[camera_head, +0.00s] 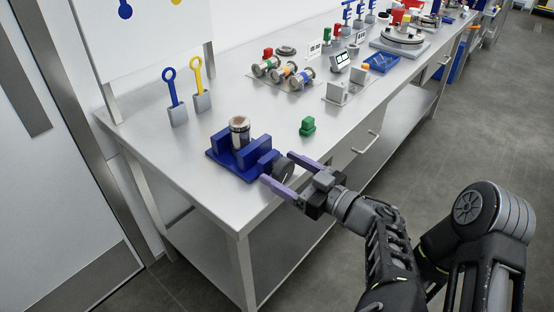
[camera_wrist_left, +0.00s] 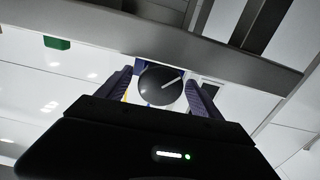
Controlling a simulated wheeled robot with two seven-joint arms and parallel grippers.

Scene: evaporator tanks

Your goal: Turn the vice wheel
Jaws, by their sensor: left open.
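The blue vice (camera_head: 228,160) sits on the near left part of the steel bench, with a metal cylinder (camera_head: 239,132) upright between its jaws. Its dark round vice wheel (camera_head: 284,171) faces my gripper; in the left wrist view the wheel (camera_wrist_left: 160,86) shows as a disc with a pale line on it. My left gripper (camera_head: 279,168) is open, with its two purple fingers on either side of the wheel. In the left wrist view the fingers (camera_wrist_left: 160,92) flank the wheel, apparently with small gaps. The right gripper is not in view.
Blue and yellow ring-handled tools (camera_head: 174,88) stand at the back left. Valve parts (camera_head: 284,73) and a blue tray (camera_head: 381,63) lie farther along. The bench's front edge is close to my gripper.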

